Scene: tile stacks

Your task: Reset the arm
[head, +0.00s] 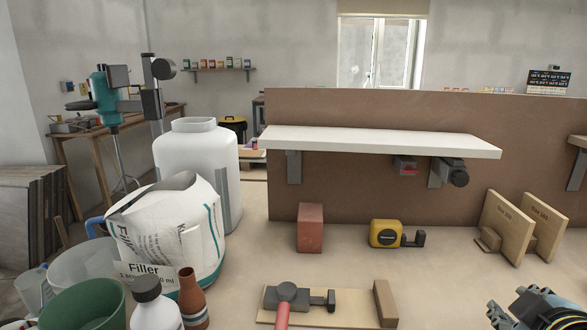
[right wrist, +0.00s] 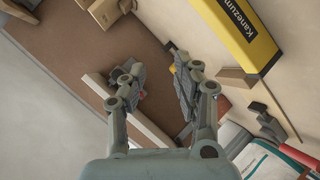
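My right gripper (head: 530,309) shows at the bottom right corner of the head view, partly cut off by the frame edge. In the right wrist view my right gripper (right wrist: 158,82) has its two grey fingers spread apart with nothing held between them. Brown and pale surfaces lie beyond the fingers there. My left gripper is not seen in either view.
A white shelf (head: 380,140) juts from a brown board. Below stand a red block (head: 310,228), a yellow tape measure (head: 385,234) and wooden stands (head: 507,228). A wooden board (head: 343,309) with a red-handled tool lies in front. A filler bag (head: 150,235) and containers crowd the left.

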